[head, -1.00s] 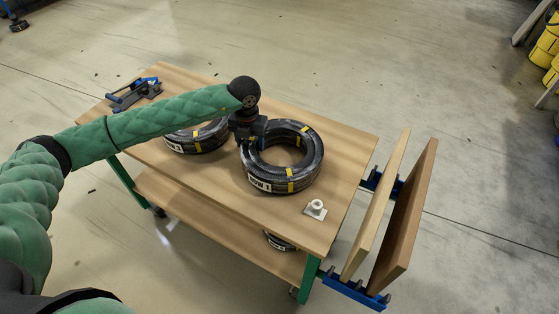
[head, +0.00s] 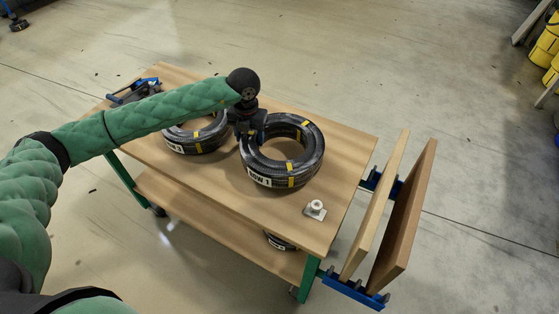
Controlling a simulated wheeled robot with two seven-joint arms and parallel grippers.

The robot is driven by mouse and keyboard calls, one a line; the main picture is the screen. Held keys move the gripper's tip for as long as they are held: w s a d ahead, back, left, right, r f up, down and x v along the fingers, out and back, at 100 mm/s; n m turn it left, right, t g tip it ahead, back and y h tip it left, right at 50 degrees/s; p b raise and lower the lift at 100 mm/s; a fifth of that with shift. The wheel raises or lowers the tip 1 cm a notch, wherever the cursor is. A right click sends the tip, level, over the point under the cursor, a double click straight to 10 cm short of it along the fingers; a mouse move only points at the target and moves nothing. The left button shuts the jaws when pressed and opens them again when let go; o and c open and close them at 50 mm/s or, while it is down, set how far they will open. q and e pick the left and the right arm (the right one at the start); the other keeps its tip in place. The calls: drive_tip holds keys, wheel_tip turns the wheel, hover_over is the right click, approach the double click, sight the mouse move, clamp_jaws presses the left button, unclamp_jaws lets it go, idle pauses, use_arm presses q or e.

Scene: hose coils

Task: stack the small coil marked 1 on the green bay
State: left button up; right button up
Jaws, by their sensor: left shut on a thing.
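The black hose coil with a label ending in "OW 1" (head: 302,172) is at the middle right of the wooden cart top, with yellow bands around it. My left gripper (head: 246,138) points down at this coil's left side and is shut on its ring. The arm and gripper hide part of that side. A second black coil (head: 190,142), with a label ending in 3, lies to the left, partly behind my arm. No green bay can be made out. My right gripper is not in view.
The cart top (head: 250,210) is bare in front of the coils. A small white fitting (head: 315,209) sits near its right edge. A blue tool (head: 135,90) lies at the back left. Two upright boards (head: 402,220) stand on the right. Another coil (head: 280,242) shows on the lower shelf.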

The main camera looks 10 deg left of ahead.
use_arm(q)
drive_tip(key=shift+r+p, duration=0.35)
drive_tip(key=shift+r, duration=1.25)
